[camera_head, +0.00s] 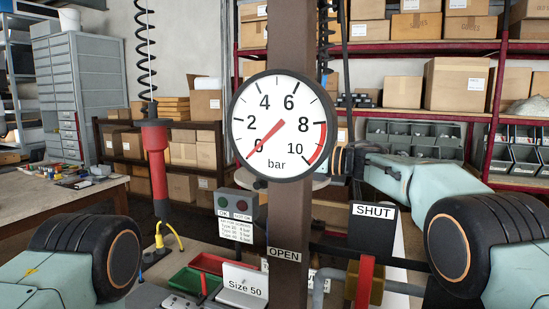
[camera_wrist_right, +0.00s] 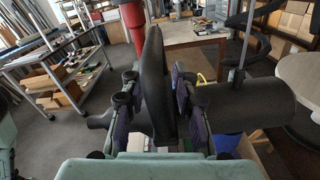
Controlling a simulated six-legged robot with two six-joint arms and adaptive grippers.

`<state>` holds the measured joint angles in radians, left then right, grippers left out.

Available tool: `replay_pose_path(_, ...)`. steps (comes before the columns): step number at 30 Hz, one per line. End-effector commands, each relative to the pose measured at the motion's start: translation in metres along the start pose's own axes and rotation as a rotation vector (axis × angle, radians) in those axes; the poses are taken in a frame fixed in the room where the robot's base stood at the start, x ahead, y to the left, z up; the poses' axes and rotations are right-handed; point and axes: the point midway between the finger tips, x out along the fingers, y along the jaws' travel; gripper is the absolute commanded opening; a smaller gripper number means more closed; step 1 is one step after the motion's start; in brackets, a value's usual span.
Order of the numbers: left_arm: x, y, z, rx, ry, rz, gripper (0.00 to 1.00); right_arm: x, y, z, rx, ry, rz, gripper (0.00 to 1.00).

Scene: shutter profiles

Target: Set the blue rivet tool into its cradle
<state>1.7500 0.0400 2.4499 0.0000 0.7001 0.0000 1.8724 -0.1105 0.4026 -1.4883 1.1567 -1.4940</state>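No tool in view looks clearly blue. In the right wrist view a dark, almost black tool (camera_wrist_right: 244,105) lies crosswise, with a thick cylinder at the right and a narrow nose at the left. Its upright dark part stands between the fingers of my right gripper (camera_wrist_right: 156,95). The finger pads are close on both sides; whether they press on it I cannot tell. In the head view my right arm reaches behind the round gauge, and the gripper and tool are largely hidden there. My left gripper is out of view. I cannot make out the cradle.
A pressure gauge (camera_head: 245,125) on a brown post (camera_head: 288,220) blocks the middle. A red tool (camera_head: 155,165) hangs from a coiled cord at the left. A Size 50 sign (camera_head: 245,287), a green bin (camera_head: 195,281) and a red lever (camera_head: 365,280) are at the front.

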Motion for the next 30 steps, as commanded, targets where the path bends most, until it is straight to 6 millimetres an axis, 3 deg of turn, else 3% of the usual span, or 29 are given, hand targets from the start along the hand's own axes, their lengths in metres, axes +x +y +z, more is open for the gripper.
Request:
replay_pose_path(17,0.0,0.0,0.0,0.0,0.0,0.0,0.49,-0.004,-0.003,-0.006,0.009,0.006,-0.007,0.36)
replay_pose_path(26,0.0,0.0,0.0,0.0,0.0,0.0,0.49,-0.027,-0.003,-0.005,0.01,0.006,-0.008,0.36)
replay_pose_path(30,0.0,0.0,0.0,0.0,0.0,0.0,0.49,-0.047,-0.003,-0.004,0.01,0.005,-0.009,0.36)
